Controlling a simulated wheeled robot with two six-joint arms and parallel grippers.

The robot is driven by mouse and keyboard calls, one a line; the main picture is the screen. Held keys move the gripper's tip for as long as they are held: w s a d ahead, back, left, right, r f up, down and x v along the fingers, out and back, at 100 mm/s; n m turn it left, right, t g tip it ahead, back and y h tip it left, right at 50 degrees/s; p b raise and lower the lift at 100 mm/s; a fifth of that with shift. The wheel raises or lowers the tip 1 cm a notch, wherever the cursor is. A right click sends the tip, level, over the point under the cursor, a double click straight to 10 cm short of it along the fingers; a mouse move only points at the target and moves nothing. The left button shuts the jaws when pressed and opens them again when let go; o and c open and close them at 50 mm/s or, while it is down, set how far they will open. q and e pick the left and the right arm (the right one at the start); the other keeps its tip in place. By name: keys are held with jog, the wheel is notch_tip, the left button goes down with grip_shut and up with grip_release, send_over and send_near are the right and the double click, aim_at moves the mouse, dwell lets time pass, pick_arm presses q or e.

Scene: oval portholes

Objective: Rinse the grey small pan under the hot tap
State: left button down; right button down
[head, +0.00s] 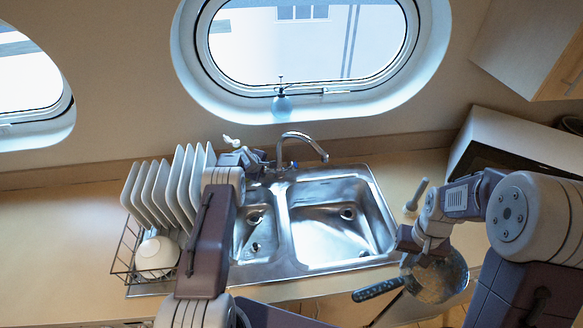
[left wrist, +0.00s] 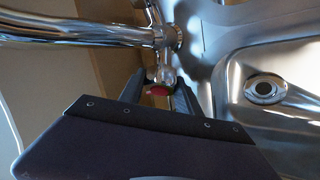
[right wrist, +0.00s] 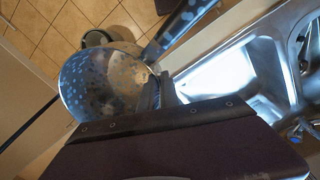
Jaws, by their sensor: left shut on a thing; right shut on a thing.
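The grey small pan (head: 440,281), round and speckled with a dark handle (head: 377,289), is held by my right gripper (head: 422,256) at its rim near the handle. It hangs past the counter's front edge, right of the sink, and also shows in the right wrist view (right wrist: 98,85) above the floor. The chrome tap (head: 305,139) arches over the sink; I see no water running from it. My left gripper (left wrist: 160,90) is shut on the red-marked hot tap handle (left wrist: 165,74). In the head view its fingertips are near the tap's left side.
The double sink has a large right basin (head: 325,225) and a smaller left one (head: 245,235), both empty. A dish rack (head: 128,262) with several plates and a white bowl (head: 157,256) stands left. A grey upright object (head: 416,195) stands right of the sink.

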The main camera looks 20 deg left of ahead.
pick_arm(q)
jog(key=c, duration=0.9)
grip_release()
jog(key=shift+o, duration=0.2)
jog(key=shift+s+r, duration=0.15)
jog(key=shift+r, duration=0.35)
pick_arm(e)
jog(key=shift+r, duration=0.15)
notch_tip(320, 180, down, 3)
jog(key=b, duration=0.2)
jog(key=shift+b, duration=0.3)
pick_arm(q)
jog(key=v, duration=1.1)
jog(key=shift+f, duration=0.1)
